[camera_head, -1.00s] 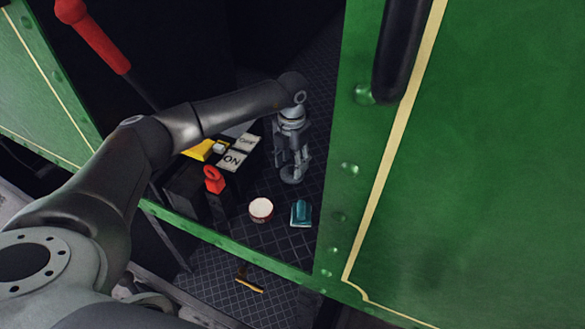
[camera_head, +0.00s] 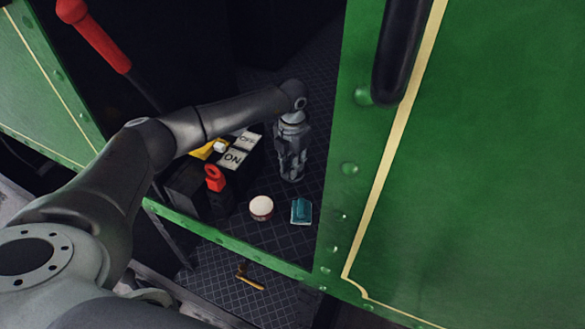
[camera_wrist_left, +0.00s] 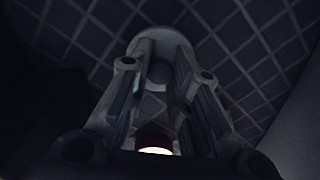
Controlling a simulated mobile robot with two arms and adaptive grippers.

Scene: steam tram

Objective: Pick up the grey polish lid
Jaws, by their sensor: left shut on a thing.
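My left gripper (camera_head: 291,175) points down at the tread-plate floor behind the green door post, with its fingers drawn together low over the floor. It is shut on a small grey thing, taken as the grey polish lid, which the fingers and the dim light almost fully hide. The open round tin (camera_head: 261,206) with a pale top and red side stands apart, nearer the sill. My right gripper is not in view.
A teal block (camera_head: 301,211) lies beside the tin. The green sill (camera_head: 230,243) and post (camera_head: 345,170) border the opening. A yellow-handled tool (camera_head: 250,282) lies in front.

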